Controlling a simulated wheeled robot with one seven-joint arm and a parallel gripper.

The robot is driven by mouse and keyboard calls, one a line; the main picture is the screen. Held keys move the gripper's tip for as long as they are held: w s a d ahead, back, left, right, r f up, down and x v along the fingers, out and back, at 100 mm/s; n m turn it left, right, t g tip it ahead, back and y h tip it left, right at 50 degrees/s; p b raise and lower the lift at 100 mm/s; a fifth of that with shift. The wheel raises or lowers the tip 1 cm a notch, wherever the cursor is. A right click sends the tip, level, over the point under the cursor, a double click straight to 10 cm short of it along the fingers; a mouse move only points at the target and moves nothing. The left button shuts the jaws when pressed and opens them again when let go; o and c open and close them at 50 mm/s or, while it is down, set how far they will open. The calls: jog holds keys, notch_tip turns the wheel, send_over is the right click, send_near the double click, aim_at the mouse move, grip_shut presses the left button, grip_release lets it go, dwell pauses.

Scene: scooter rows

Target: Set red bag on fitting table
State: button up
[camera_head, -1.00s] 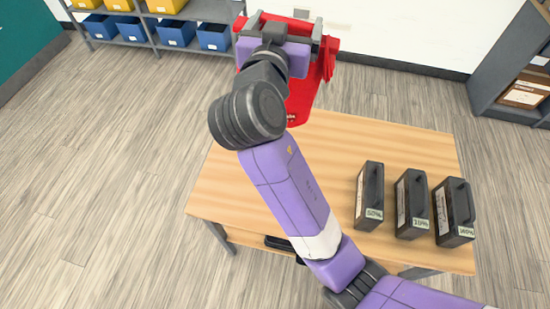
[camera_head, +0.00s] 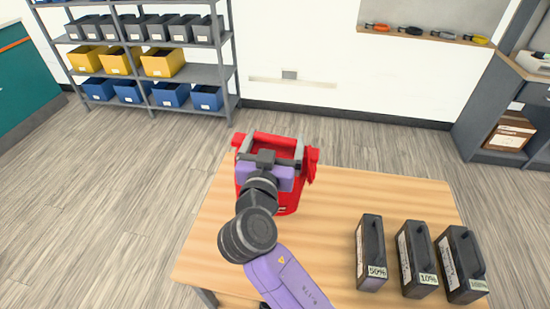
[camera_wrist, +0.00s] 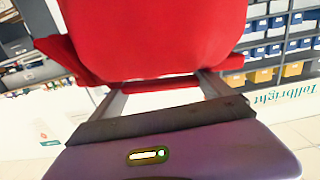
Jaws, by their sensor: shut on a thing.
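The red bag (camera_head: 284,196) is at the far left part of the wooden fitting table (camera_head: 330,225) in the head view. My gripper (camera_head: 270,148) is shut on the bag near its top, with the fingers on either side. In the wrist view the red bag (camera_wrist: 150,35) fills the upper middle, and its red bar lies between my gripper's fingers (camera_wrist: 160,86). My arm hides part of the bag, and I cannot tell whether its bottom touches the table.
Several black cases, among them one labelled 50% (camera_head: 371,255), stand at the table's right side. The table's middle is bare. A shelf with blue and yellow bins (camera_head: 163,63) stands at the back left. A grey cabinet (camera_head: 500,115) is at the right.

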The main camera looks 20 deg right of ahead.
jog(key=shift+f, duration=2.9)
jog(key=o, duration=1.8)
jog(key=b+v, duration=0.2)
jog(key=v, duration=1)
